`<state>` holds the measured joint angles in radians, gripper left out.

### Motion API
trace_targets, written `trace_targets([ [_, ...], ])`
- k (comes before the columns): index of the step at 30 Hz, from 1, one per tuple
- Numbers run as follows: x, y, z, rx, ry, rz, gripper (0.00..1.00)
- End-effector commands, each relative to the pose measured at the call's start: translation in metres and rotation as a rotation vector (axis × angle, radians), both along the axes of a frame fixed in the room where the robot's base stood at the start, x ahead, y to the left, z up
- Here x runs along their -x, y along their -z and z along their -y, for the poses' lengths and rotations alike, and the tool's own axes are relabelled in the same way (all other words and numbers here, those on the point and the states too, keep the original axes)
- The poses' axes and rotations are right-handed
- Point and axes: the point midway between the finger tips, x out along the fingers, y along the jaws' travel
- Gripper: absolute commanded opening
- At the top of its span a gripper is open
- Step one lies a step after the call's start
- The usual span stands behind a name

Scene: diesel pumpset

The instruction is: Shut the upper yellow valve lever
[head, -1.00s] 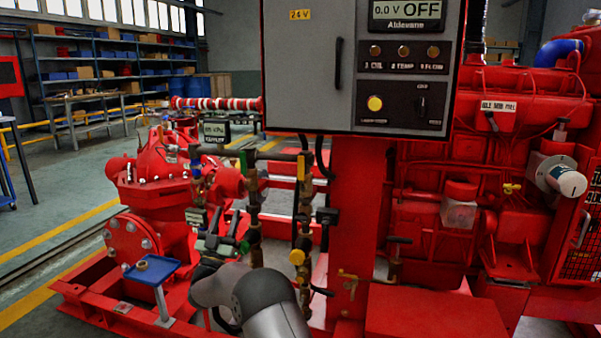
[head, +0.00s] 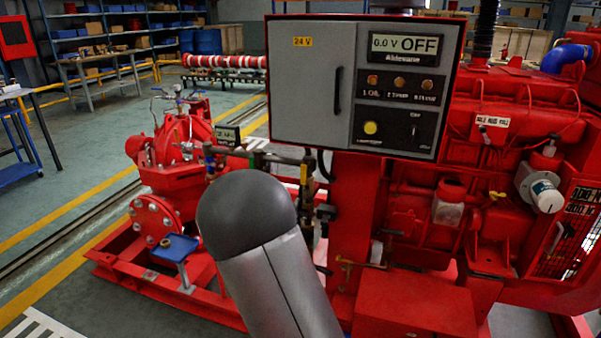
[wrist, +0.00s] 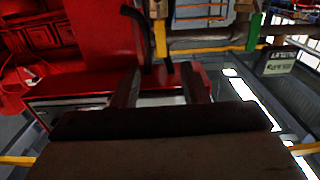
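The upper yellow valve lever (head: 303,173) shows as a small upright yellow strip on the pipework, left of the red post under the control box. In the wrist view a yellow upright piece (wrist: 160,38), which looks like this lever, is near the top centre, at the end of a brassy cross pipe (wrist: 207,42). My gripper (wrist: 161,68) is open, its two dark fingers apart with nothing seen held between them. The yellow piece is beyond the fingertips, in line with the gap; contact cannot be seen. In the head view my grey arm hides the gripper and the lower pipework.
The control box (head: 365,85) overhangs the pipework on the right. Black hoses (wrist: 140,32) run close beside the yellow piece. A green-handled fitting (wrist: 254,30) and a display gauge (wrist: 280,62) are to the right in the wrist view. The red pump (head: 175,150) stands at left.

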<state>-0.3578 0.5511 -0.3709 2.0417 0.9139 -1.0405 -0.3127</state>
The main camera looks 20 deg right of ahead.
Motion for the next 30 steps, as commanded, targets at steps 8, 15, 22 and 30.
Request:
trace_targets([
  [8, -0.044, 0.001, 0.041, 0.003, 0.003, 0.001, 0.40],
  [15, -0.083, 0.000, 0.075, 0.004, 0.001, 0.000, 0.40],
  [22, -0.109, 0.000, 0.098, 0.004, 0.000, 0.000, 0.40],
  [30, -0.118, 0.000, 0.105, 0.003, -0.001, 0.000, 0.40],
])
